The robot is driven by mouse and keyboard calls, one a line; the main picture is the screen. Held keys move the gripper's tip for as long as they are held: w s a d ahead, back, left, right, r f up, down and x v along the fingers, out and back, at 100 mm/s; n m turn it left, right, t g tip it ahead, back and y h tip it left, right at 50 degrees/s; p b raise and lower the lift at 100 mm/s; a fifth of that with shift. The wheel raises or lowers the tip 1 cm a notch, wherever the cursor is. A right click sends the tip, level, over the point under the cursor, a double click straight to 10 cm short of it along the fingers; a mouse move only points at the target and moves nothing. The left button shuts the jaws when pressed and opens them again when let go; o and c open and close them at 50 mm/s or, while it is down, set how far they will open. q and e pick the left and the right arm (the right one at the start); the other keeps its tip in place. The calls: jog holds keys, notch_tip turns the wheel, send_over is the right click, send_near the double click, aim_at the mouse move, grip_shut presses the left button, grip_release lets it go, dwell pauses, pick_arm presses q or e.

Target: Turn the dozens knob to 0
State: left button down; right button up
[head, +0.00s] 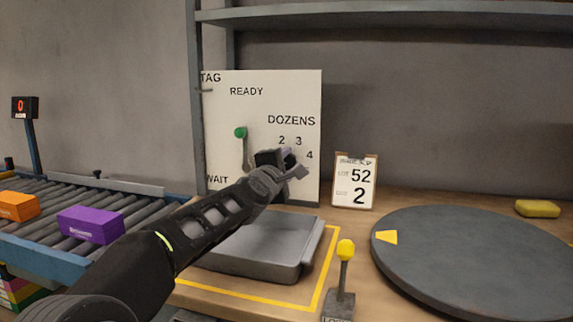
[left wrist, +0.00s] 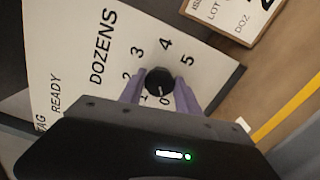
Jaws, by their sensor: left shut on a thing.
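The dozens knob (left wrist: 159,80) is a dark round knob on the white panel (head: 225,110), below the word DOZENS. Digits ring it in the left wrist view, with 3, 4 and 5 clear and the lowest ones partly behind my gripper. A small pale mark shows on the knob's lower side, toward the 0. My left gripper (head: 287,157) is at the panel, its two purple fingers on either side of the knob, shut on it; they also show in the left wrist view (left wrist: 162,92). In the head view the gripper hides the knob. My right gripper is out of view.
A green-tipped lever (head: 241,133) stands left of the knob. A lot card (head: 355,182) reads 52 and 2. A grey press-like slab (head: 262,250), a yellow-tipped lever (head: 346,250), a dark turntable (head: 480,255) and a yellow sponge (head: 537,208) are on the bench. A conveyor (head: 130,210) carries boxes.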

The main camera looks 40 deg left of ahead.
pick_arm(q)
jog(key=c, duration=0.9)
grip_release()
jog(key=shift+o, duration=0.2)
jog(key=p+v, duration=0.1)
jog(key=v, duration=0.6)
jog(key=shift+s, duration=0.35)
jog(key=shift+d, duration=0.1)
